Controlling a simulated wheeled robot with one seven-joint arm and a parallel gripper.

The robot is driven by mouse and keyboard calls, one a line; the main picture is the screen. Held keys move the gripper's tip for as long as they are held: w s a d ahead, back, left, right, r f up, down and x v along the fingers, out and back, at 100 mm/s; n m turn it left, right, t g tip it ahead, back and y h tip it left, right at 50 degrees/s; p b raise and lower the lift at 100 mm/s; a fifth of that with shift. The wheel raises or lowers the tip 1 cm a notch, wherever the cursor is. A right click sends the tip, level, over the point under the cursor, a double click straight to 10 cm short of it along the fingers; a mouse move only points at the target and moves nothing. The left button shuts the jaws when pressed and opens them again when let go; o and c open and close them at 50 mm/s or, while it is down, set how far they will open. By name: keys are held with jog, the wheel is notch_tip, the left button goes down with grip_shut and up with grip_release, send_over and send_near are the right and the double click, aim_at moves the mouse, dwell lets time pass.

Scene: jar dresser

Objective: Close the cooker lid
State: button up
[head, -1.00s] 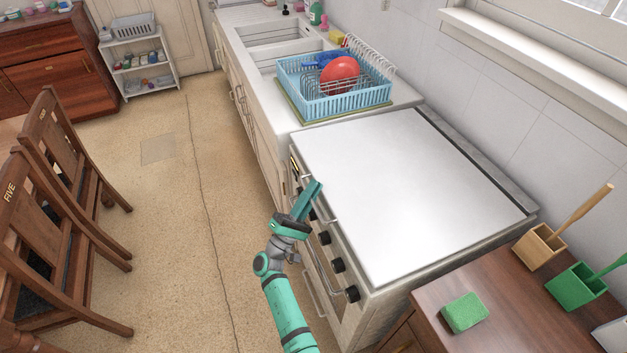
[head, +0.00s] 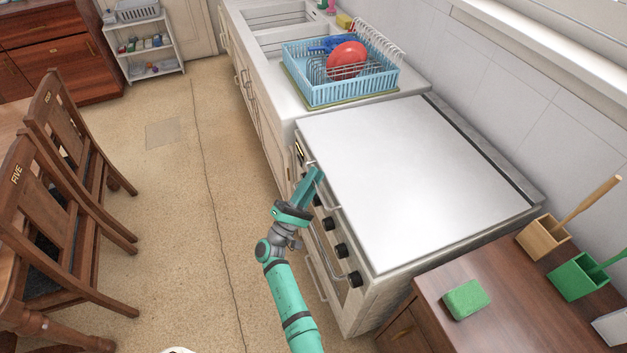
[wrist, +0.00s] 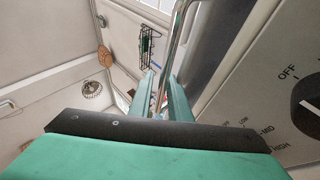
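The cooker (head: 352,296) stands right of centre in the head view, with black knobs along its front. Its white lid (head: 415,180) lies flat over the whole top. My gripper (head: 316,176) is at the cooker's front, near the lid's left front edge and the metal front rail (head: 333,196). In the wrist view my gripper's two fingers (wrist: 162,97) are apart, and the rail (wrist: 174,55) runs down between or just beyond them. I cannot tell whether they touch it. A knob (wrist: 308,100) shows close on the right.
A blue dish rack (head: 345,92) with a red plate stands on the counter behind the cooker. A brown cabinet with a green sponge (head: 466,299) stands at the near right. Wooden chairs (head: 68,150) are on the left. The floor (head: 170,220) between is clear.

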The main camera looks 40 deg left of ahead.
jog(key=v, duration=1.1)
jog(key=shift+a, duration=0.1)
jog(key=shift+c, duration=0.3)
